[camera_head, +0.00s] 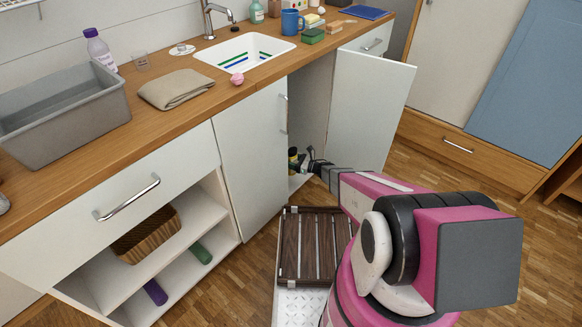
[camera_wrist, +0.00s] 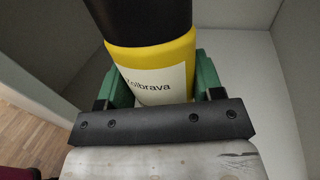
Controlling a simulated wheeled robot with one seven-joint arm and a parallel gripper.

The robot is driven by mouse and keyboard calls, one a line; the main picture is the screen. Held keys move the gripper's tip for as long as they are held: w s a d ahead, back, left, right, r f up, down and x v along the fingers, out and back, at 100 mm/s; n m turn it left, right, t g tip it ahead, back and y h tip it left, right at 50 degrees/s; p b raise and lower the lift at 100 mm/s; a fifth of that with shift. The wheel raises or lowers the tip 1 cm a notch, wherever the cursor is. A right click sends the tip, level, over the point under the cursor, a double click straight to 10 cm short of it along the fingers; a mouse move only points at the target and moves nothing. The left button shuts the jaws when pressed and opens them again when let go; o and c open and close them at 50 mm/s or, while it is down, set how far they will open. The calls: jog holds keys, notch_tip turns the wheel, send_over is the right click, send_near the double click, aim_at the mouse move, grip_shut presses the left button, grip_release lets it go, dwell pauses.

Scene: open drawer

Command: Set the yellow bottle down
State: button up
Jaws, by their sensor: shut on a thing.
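The yellow bottle (camera_wrist: 160,70) fills the middle of the wrist view, with a black upper part and a white label reading "Zolbrava". My gripper (camera_wrist: 163,84) is shut on it, with a green finger at each side. In the head view my gripper (camera_head: 308,163) reaches into the open cabinet (camera_head: 309,105) under the sink. A small part of the bottle (camera_head: 293,167) shows there, low in the opening above the cabinet floor (camera_head: 298,182). Whether its base touches the floor is hidden.
The open cabinet door (camera_head: 365,110) stands to the right of my gripper. Another white door (camera_head: 250,160) is at its left. Pale inner walls (camera_wrist: 245,85) surround the bottle in the wrist view. A dark slatted rack (camera_head: 312,245) lies low beside my arm.

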jog(key=w+f, duration=0.7)
jog(key=w+a+f, duration=0.1)
jog(key=w+f, duration=0.2)
jog(key=shift+w+f, duration=0.15)
jog(key=shift+w, duration=0.25)
jog(key=shift+f, duration=0.1)
jog(key=o, duration=1.1)
jog(key=shift+f, duration=0.1)
jog(key=shift+c, duration=0.2)
